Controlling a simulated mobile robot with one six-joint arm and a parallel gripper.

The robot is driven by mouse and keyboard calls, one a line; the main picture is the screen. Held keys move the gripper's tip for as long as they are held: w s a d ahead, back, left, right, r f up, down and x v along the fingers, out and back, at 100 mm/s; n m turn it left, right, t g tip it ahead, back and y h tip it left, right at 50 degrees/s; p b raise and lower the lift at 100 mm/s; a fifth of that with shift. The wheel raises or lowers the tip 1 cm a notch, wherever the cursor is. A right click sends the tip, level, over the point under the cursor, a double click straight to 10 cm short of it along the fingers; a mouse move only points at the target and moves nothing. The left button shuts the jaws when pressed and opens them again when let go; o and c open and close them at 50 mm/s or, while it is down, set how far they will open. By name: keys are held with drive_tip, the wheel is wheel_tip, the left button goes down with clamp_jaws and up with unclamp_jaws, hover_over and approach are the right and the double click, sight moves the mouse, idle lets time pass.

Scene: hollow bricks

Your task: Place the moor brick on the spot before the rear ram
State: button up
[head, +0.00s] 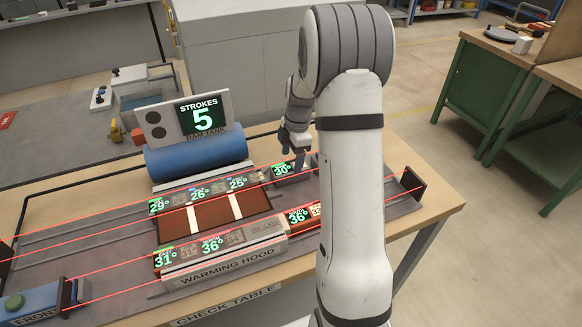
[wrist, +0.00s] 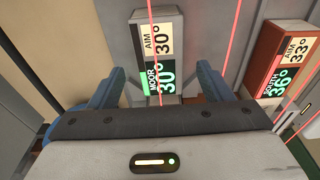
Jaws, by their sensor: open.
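The moor brick (wrist: 155,50) is a grey block with a MOOR 30° display and an AIM 30° label. In the head view the moor brick (head: 283,171) sits at the right end of the rear row. My gripper (head: 297,158) is low over it, partly hidden by my arm.
A reddish South brick (wrist: 281,60), 36°, AIM 33°, stands to the right; several bricks line the rear row. The warming hood (head: 225,265) covers part of the front row. A blue front ram (head: 35,303) is at left. Red beams run along both lanes. A sign reads STROKES 5 (head: 203,117).

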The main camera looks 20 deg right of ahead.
wheel_tip(320, 180, up, 7)
drive_tip(key=s+a+r+m+t+h, duration=0.1)
drive_tip(key=s+a+r+m, duration=0.3)
drive_tip(key=s, duration=0.2)
drive_tip(key=s+a+r+m, duration=0.4)
drive_tip(key=s+m, duration=0.1)
drive_tip(key=s, duration=0.2)
drive_tip(key=s+a+f+m+t, duration=0.1)
drive_tip(key=s+a+m+t, duration=0.1)
drive_tip(key=s+m, duration=0.7)
drive_tip(key=s+a, duration=0.1)
drive_tip(key=s, duration=0.2)
drive_tip(key=shift+s+a+f, duration=0.15)
drive_tip(key=shift+s+a, duration=0.15)
drive_tip(key=shift+s, duration=0.1)
